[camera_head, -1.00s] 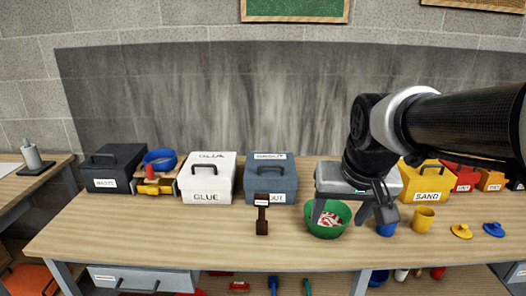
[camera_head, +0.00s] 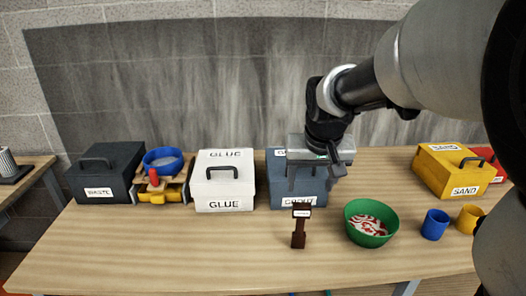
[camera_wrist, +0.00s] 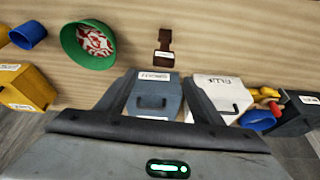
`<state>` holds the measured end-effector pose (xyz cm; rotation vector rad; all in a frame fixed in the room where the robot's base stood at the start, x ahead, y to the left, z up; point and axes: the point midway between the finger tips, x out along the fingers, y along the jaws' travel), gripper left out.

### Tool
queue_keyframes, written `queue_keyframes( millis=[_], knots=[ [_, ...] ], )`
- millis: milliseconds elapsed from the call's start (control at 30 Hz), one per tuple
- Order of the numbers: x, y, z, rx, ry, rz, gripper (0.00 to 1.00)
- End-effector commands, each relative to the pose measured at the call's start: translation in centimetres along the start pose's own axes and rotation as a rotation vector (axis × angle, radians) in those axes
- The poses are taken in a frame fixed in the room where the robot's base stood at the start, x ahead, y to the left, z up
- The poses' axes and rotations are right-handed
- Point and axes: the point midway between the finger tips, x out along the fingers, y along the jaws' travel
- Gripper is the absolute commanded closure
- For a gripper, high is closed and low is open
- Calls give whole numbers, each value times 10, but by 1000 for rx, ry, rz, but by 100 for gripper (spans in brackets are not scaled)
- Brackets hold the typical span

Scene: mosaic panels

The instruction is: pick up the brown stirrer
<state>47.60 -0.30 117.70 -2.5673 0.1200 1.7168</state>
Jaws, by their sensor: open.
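The brown stirrer (camera_head: 299,230) stands on the table in front of the grey-blue GROUT box, with a small white label near its top. In the wrist view the stirrer (camera_wrist: 163,44) shows beyond the fingertips, near the top middle. My gripper (camera_head: 312,178) is open and empty. In the head view it overlaps the GROUT box (camera_head: 282,192), up and behind the stirrer. In the wrist view its fingers (camera_wrist: 158,80) frame the GROUT box (camera_wrist: 150,98).
A green bowl (camera_head: 357,234) with red and white pieces stands just right of the stirrer. A blue cup (camera_head: 434,225) and yellow cup (camera_head: 468,219) are farther right. The white GLUE box (camera_head: 224,188) is left of the GROUT box. The table front left is clear.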

Motion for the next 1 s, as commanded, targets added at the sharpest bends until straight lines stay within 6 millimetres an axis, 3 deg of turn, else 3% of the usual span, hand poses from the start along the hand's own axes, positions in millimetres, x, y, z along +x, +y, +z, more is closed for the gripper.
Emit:
queue_keyframes(
  millis=[167,533,867,1000],
  knots=[
    [23,0,1,1,-5,2,39],
    [101,0,2,1,-5,2,39],
    [129,-2,3,0,-2,1,39],
    [149,-7,9,-1,-5,1,39]
  ],
)
